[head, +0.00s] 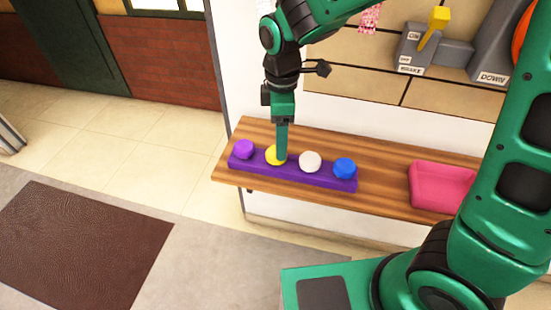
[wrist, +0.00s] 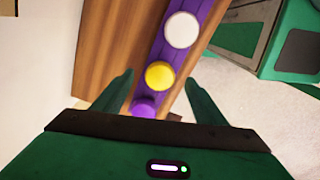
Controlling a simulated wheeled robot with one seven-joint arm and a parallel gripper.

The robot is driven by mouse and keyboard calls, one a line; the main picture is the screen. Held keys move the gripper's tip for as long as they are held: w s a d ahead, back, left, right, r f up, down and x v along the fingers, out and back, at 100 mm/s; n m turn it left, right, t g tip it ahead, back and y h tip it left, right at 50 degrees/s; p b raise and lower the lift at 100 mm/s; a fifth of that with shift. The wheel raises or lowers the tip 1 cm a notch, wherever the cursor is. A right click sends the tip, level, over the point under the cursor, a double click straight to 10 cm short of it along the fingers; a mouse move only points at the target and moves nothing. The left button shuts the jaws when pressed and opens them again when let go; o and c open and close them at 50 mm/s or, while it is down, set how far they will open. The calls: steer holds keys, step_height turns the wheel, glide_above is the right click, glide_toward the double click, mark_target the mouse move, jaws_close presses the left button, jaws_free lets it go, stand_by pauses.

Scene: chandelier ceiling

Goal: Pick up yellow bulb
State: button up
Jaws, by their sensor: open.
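The yellow bulb (head: 272,156) sits in a purple holder (head: 310,179) on a wooden shelf, between a purple bulb (head: 244,149) and a white bulb (head: 310,161). My gripper (head: 281,157) points down over the yellow bulb and hides part of it in the head view. In the wrist view the yellow bulb (wrist: 159,75) shows between the tips of my two spread fingers. My gripper (wrist: 159,77) is open and holds nothing. I cannot tell whether the fingers touch the bulb.
A blue bulb (head: 344,168) sits at the right end of the holder. A pink block (head: 441,186) lies farther right on the wooden shelf (head: 385,187). A grey box with a yellow lever (head: 434,27) is on the wall behind. The shelf between holder and block is clear.

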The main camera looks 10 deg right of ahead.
steer(key=f, duration=0.5)
steer(key=shift+a, duration=0.2)
steer(key=shift+c, duration=0.3)
steer(key=c, duration=1.1)
steer(key=shift+r, duration=0.1)
